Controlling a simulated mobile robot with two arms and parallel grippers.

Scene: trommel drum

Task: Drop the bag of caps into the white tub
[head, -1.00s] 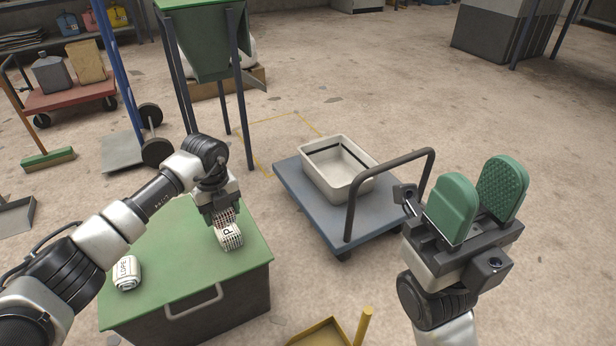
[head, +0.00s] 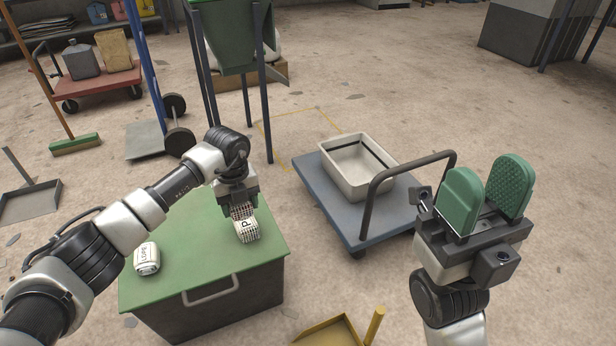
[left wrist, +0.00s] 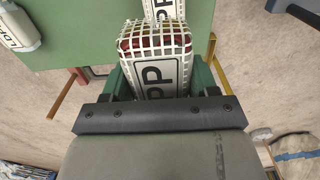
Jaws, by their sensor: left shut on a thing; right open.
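My left gripper (head: 240,204) is shut on a mesh bag of dark red caps (left wrist: 158,42) with a white PP label. It is low over the green-topped box. White lettered material (head: 248,232) shows just under the gripper in the head view and beyond the held bag in the left wrist view (left wrist: 163,9). I cannot tell how far apart they are. The white tub (head: 364,186) stands on a blue-grey cart, right of the box, and its visible inside looks empty. My right gripper (head: 484,196), with green pads, is open and empty right of the cart.
The green-topped box (head: 190,275) also bears a white LDPE bag (head: 147,259). The cart (head: 335,217) has a dark handle (head: 372,200) at its near right side. A green hopper (head: 232,40) on legs stands behind. A yellow dustpan (head: 330,333) lies in front.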

